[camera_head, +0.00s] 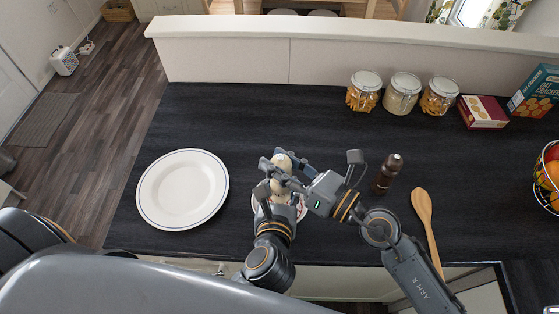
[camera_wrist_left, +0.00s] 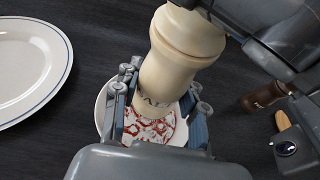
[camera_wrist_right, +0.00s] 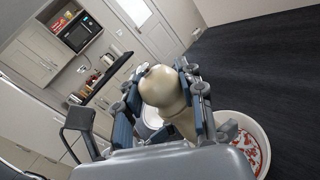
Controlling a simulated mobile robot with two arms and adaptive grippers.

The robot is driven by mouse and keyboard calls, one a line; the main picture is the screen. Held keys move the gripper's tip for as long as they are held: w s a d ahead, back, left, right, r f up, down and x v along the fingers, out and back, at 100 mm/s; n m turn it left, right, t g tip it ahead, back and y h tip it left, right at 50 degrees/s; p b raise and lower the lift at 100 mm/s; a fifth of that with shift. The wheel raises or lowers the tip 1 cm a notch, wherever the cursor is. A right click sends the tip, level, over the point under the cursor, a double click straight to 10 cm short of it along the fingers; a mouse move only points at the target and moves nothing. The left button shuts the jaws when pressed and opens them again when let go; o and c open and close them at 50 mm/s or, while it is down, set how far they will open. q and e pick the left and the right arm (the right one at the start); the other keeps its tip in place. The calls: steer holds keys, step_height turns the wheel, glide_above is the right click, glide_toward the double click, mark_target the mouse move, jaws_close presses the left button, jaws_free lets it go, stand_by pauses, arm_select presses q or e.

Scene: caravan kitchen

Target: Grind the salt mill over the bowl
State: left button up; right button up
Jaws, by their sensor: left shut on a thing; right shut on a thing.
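The cream salt mill (camera_head: 281,163) is held above the bowl, between my two grippers. In the left wrist view the mill (camera_wrist_left: 182,60) stands tilted, with its lower body between the left fingers and dark lettering on it. My left gripper (camera_head: 274,190) is shut on the mill's lower body. My right gripper (camera_head: 283,171) is shut on the mill's rounded top, which shows in the right wrist view (camera_wrist_right: 163,88). The white bowl (camera_head: 301,208) with a red pattern inside is below, mostly hidden by my grippers; it also shows in the right wrist view (camera_wrist_right: 256,134).
A white plate (camera_head: 183,189) lies left of the bowl. A dark brown mill (camera_head: 387,174) and a wooden spoon (camera_head: 427,228) are to the right. Jars (camera_head: 402,94), boxes (camera_head: 483,112) and a fruit basket (camera_head: 549,175) stand farther back and right. The counter behind the grippers is clear.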

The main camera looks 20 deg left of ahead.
steer(key=shift+s+m+t+h, duration=0.15)
steer(key=shift+m+t+h, duration=0.2)
steer(key=shift+t, duration=0.35)
steer(key=o, duration=1.2)
steer(key=v, duration=1.2)
